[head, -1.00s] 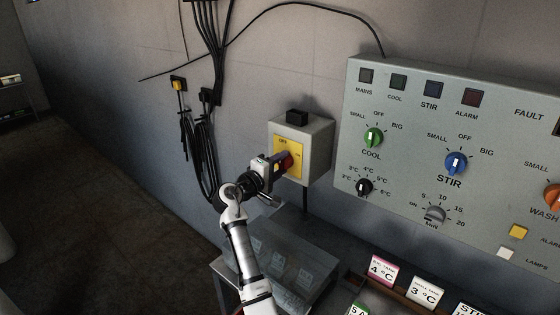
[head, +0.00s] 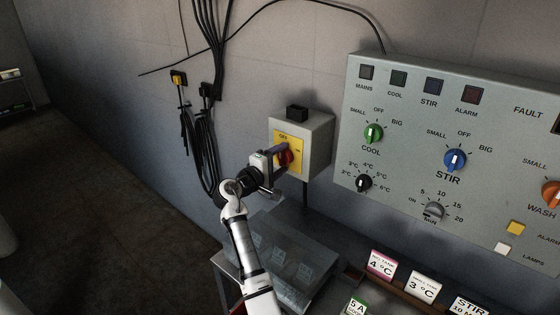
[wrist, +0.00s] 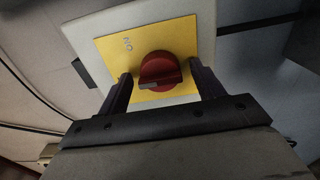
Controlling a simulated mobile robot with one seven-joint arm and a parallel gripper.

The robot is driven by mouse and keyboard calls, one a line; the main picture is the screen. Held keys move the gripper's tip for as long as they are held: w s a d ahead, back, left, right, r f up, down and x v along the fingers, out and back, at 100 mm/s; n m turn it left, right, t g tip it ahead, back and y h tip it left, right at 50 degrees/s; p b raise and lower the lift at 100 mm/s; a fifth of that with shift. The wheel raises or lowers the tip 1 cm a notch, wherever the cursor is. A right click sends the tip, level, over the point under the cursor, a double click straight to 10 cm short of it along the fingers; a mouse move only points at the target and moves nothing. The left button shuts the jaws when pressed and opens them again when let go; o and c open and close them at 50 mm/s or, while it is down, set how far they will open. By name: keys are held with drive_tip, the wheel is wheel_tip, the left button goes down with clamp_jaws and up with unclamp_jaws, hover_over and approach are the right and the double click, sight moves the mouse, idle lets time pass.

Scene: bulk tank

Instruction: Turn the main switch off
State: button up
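The main switch is a red rotary knob (head: 286,157) on a yellow plate (head: 279,140) on the front of a grey wall box (head: 318,150). The plate reads OFF at its top and ON at its right. My gripper (head: 280,165) is at the knob and partly covers it in the head view. In the wrist view the red knob (wrist: 160,68) shows between the two dark fingers of my open gripper (wrist: 160,80), with yellow plate visible on both sides of it. I cannot tell which mark the knob points to.
A large control panel (head: 400,150) with knobs and dark lamps is on the wall to the right. Black cables (head: 205,130) hang to the left. A grey see-through box (head: 300,250) and labelled cards (head: 381,265) are below. The floor at left is clear.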

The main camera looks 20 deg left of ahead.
drive_tip(key=shift+s, duration=0.1)
drive_tip(key=b+v, duration=0.4)
drive_tip(key=v, duration=0.9)
drive_tip(key=shift+s, duration=0.35)
drive_tip(key=shift+a, duration=0.1)
